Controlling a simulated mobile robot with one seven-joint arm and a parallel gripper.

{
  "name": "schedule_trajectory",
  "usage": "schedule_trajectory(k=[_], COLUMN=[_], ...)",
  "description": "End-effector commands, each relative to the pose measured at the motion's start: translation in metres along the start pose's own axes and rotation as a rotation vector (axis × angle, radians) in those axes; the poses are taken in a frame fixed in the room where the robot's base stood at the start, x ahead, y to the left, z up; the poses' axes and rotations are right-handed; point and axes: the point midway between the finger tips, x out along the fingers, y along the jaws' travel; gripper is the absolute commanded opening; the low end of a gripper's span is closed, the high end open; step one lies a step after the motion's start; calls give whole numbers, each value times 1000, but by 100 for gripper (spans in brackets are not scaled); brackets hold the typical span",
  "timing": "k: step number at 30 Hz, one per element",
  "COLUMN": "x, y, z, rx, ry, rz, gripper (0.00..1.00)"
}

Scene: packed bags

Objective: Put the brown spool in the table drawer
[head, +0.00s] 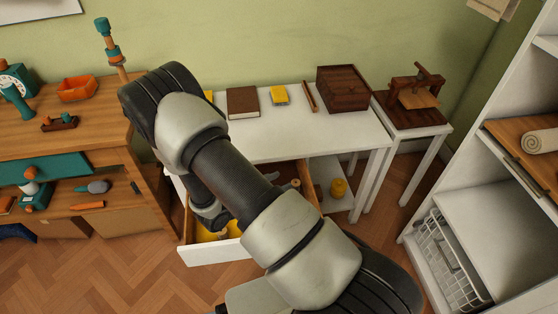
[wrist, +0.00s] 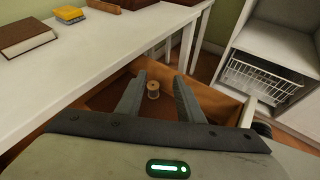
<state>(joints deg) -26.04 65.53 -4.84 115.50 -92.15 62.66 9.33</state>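The table drawer (head: 217,254) is pulled out below the white table, and its brown inside also shows in the wrist view (wrist: 216,97). The brown spool (wrist: 153,90), light tan, appears upright inside the drawer. It shows in the gap between my fingers, with space on both sides. A small tan piece that looks like the same spool (head: 296,183) shows near the drawer's right side in the head view. My gripper (wrist: 160,78) is open and over the drawer. In the head view my arm hides its fingers and much of the drawer.
The white table (head: 270,140) bears a brown book (head: 243,102), a yellow block (head: 279,95) and a dark wooden box (head: 342,88). A yellow item (head: 205,236) lies in the drawer's left part. A white shelf unit (head: 500,215) stands right, a wooden workbench (head: 70,120) left.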

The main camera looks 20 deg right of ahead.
Motion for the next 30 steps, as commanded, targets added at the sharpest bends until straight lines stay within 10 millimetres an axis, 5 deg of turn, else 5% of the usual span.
schedule_trajectory(k=[3, 12, 21, 30], x=[-19, -86, -175, -260], y=[0, -46, -89, -104], z=[70, 192, 256, 292], rx=[238, 828, 1394, 1833], ry=[20, 172, 463, 817], rz=[-139, -472, -698, -770], gripper=[34, 34, 34, 34])
